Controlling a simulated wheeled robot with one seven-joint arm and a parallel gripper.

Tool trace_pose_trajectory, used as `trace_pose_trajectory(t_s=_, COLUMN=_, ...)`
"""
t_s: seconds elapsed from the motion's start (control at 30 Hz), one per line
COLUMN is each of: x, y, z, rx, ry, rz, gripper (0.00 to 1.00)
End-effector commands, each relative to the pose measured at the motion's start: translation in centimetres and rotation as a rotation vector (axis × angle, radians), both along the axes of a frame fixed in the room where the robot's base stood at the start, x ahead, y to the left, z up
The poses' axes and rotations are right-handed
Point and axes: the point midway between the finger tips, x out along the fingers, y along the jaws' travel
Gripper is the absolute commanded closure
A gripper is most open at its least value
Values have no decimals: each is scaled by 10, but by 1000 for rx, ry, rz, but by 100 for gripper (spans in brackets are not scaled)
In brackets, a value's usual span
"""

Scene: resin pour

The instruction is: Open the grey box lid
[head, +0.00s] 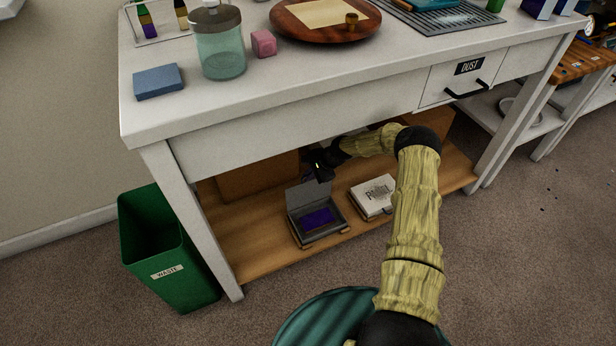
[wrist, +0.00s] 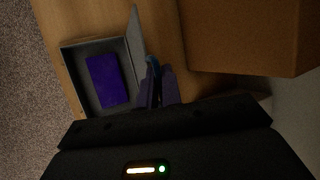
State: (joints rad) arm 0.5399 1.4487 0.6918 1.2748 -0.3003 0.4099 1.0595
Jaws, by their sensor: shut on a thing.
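The grey box (head: 334,236) sits on the wooden lower shelf under the table, with its lid (head: 307,194) raised steeply at the back. A flat purple thing (head: 318,218) lies inside the box. The wrist view shows the box (wrist: 72,62), the purple thing (wrist: 107,81) and the lid nearly edge-on (wrist: 136,38). My gripper (wrist: 154,66) is at the lid, its fingers close together and shut on it. The exact contact is dark and partly hidden by the fingers. In the head view my gripper (head: 320,175) is small and dark under the tabletop.
A white box with lettering (head: 373,196) stands right of the grey box. A brown carton (wrist: 245,35) stands behind on the shelf (head: 245,249). The tabletop (head: 300,75) overhangs my arm. A green waste bin (head: 150,235) stands at the left table leg.

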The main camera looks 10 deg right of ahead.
Motion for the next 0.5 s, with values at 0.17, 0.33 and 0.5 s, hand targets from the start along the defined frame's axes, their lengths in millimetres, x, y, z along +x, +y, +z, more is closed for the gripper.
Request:
trace_pose_trajectory(t_s=0.17, x=1, y=-1, z=-1, rx=-3, ry=-2, rz=0, gripper=100)
trace_pose_trajectory(t_s=0.33, x=0, y=1, z=-1, rx=-4, ry=-1, rz=4, gripper=82)
trace_pose_trajectory(t_s=0.5, x=-1, y=2, z=-2, rx=-3, ry=3, rz=5, gripper=72)
